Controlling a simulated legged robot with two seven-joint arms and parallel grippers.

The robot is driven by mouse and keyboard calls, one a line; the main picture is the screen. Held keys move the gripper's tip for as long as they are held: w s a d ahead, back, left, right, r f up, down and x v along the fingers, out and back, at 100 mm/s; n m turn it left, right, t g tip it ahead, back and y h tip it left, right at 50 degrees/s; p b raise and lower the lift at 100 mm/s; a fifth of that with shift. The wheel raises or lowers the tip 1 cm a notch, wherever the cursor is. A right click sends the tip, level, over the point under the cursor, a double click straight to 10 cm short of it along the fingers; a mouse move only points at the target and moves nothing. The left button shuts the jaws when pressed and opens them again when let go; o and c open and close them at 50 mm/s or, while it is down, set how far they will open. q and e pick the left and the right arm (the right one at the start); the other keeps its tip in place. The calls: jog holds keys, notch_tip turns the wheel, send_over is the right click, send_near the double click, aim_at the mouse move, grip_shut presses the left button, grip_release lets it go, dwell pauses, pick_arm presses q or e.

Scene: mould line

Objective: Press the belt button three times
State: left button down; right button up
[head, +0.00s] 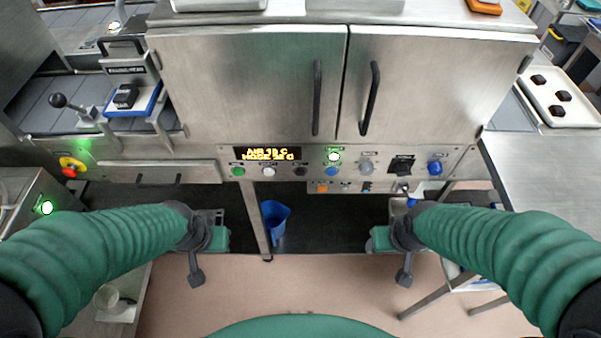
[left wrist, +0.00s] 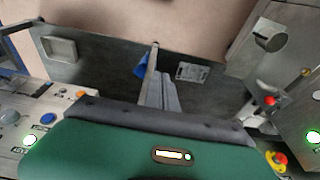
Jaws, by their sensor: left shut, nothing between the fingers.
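The front control panel (head: 215,152) carries a row of buttons: a green button (head: 238,171), a white button (head: 268,171), a black button (head: 300,171) and a blue button (head: 333,171) below a lit green lamp (head: 334,157). A larger blue knob (head: 435,167) is at its right end. Labels are too small to read, so I cannot tell which is the belt button. My left gripper (head: 214,216) hangs below the panel's left part, apart from the buttons; its grey fingers (left wrist: 158,92) are shut and empty. My right gripper (head: 398,207) is below the panel's right part; its fingers are mostly hidden.
A red-and-yellow stop button (head: 72,167) is at the left. A lever with a black ball (head: 59,101) stands above it. Two steel doors with black handles (head: 318,98) rise above the panel. A blue jug (head: 275,217) is below. A white tray (head: 557,98) holds dark pieces.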

aim_at(300, 172)
pick_arm(q)
jog(key=w+d+f+m+t+h+p, duration=0.2)
jog(key=w+d+m+t+p, duration=0.1)
jog(key=d, duration=0.6)
jog(key=w+d+f+m+t+h+p, duration=0.2)
jog(key=w+d+m+t+h+p, duration=0.1)
jog(key=w+d+p, duration=0.3)
jog(key=w+d, duration=0.2)
jog(key=d, duration=0.2)
jog(key=shift+f+t+h, duration=0.25)
jog(key=shift+t+h, duration=0.05)
jog(key=shift+w, duration=0.15)
jog(key=w, duration=0.8)
jog(key=shift+w, duration=0.3)
jog(key=shift+w, duration=0.1)
dwell(0.6)
